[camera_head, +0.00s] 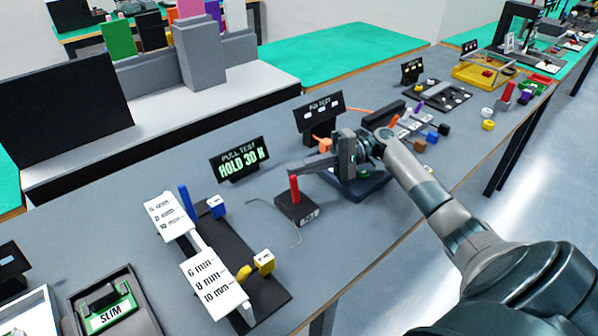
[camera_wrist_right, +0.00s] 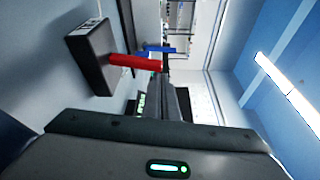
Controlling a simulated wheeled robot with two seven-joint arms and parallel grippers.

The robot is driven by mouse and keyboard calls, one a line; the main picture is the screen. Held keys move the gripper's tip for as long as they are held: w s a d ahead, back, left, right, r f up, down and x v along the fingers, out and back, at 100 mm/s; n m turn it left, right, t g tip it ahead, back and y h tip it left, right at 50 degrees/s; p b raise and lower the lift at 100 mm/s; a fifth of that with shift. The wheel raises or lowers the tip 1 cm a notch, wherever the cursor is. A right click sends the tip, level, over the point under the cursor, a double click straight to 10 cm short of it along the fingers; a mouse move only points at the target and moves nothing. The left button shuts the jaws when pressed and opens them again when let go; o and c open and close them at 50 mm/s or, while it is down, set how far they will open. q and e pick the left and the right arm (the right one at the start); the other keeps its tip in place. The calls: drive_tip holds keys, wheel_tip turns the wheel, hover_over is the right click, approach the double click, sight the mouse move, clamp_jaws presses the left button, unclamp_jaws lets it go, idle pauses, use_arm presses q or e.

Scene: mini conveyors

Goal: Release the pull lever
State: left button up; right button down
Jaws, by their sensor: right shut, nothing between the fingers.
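The pull lever is a red upright handle (camera_head: 295,188) on a dark box (camera_head: 297,211) at the middle of the bench. My right gripper (camera_head: 294,168) reaches in from the right. Its fingers are shut and empty, with their tips close to the top of the red lever. The right wrist view shows the red lever (camera_wrist_right: 135,62) and its dark box (camera_wrist_right: 90,55) beside the shut fingers (camera_wrist_right: 168,82). I cannot tell whether the fingers touch the lever. A black display (camera_head: 240,158) reads "PULL TEST HOLD 30 N". My left gripper is out of view.
A gauge block with white labelled faces (camera_head: 215,283), a blue peg and yellow parts stand at the front left. A second display (camera_head: 318,110) stands behind my right gripper. A thin cable runs by the dark box.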

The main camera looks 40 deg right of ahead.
drive_tip(key=shift+s+f+n+y+b, duration=0.15)
drive_tip(key=shift+s+n+y+b, duration=0.15)
drive_tip(key=shift+s+n+b, duration=0.3)
drive_tip(key=shift+s+r+n+b, duration=0.2)
drive_tip(key=shift+n+b, duration=0.1)
drive_tip(key=shift+n, duration=0.1)
drive_tip(key=shift+s+d+r, duration=0.1)
drive_tip(key=shift+s+r, duration=0.05)
drive_tip(key=shift+s, duration=0.3)
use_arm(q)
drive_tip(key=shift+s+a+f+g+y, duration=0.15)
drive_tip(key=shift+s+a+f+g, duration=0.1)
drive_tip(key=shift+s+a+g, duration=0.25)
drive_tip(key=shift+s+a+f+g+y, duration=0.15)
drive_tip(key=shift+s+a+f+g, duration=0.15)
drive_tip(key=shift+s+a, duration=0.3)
use_arm(e)
drive_tip(key=shift+w+r, duration=0.1)
drive_tip(key=shift+r, duration=0.5)
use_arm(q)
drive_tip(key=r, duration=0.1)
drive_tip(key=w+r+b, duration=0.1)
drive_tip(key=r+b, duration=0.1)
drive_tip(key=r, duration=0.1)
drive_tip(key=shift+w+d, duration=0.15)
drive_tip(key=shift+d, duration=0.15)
use_arm(e)
drive_tip(key=s+d+r, duration=0.4)
drive_tip(key=s+r, duration=0.6)
drive_tip(key=shift+s+d, duration=0.4)
